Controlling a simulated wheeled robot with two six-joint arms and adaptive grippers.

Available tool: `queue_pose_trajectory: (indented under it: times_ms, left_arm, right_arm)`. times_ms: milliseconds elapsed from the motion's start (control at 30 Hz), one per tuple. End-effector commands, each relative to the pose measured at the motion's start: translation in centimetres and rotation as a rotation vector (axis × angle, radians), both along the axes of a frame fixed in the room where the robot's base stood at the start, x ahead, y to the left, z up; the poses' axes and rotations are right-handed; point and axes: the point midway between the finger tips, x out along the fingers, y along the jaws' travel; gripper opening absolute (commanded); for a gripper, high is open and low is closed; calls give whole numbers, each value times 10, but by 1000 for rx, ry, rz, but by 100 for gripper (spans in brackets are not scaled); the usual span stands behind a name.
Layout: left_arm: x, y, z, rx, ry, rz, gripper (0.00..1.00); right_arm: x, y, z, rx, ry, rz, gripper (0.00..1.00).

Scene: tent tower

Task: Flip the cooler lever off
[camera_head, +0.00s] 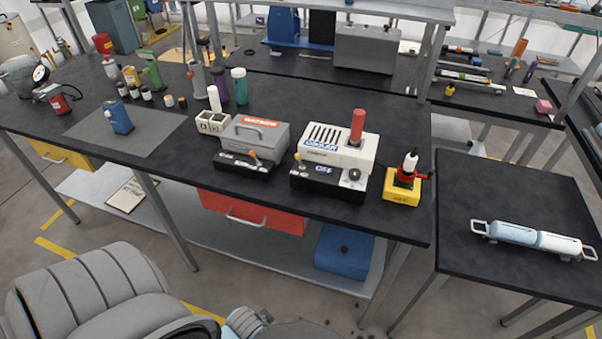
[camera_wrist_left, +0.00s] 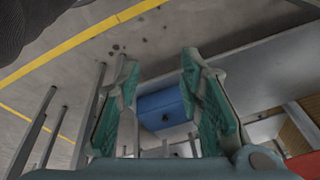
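The cooler (camera_head: 325,155) is a pale box with slots and a blue label on top, on a black base near the right end of the long bench. Its front shows a blue and white "OFF" label (camera_head: 322,168) and a dark round part (camera_head: 354,175). A red cylinder (camera_head: 357,125) stands upright on the cooler. My left gripper (camera_wrist_left: 158,85) is open and empty in the left wrist view, its teal fingers apart, below bench height. In the head view only part of my left arm shows at the bottom. My right gripper is not in view.
A grey handled box (camera_head: 262,132) with an orange-tipped lever stands left of the cooler. A yellow box (camera_head: 403,187) with red and white parts stands right. Below are a red drawer (camera_head: 250,212) and a blue box (camera_head: 344,248).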

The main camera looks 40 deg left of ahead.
Motion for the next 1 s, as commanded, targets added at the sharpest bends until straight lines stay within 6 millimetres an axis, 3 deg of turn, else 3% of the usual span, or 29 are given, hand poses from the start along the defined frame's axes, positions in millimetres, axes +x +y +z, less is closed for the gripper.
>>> queue_pose_trajectory:
  times_ms: [300, 367, 567, 767, 867, 1000]
  left_arm:
    - [35, -8, 140, -2, -81, 13, 34]
    - [58, -3, 158, -9, -89, 72, 34]
    - [134, 27, 168, -25, -76, 296, 34]
    - [221, 71, 203, -56, -74, 601, 34]
    - [265, 99, 243, -98, -76, 805, 34]
    - [314, 140, 330, -214, -65, 1159, 34]
  right_arm:
    - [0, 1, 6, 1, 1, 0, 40]
    - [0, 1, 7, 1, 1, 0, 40]
    - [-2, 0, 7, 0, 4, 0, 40]
    - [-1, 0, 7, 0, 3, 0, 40]
    - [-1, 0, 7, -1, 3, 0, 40]
    - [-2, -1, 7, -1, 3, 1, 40]
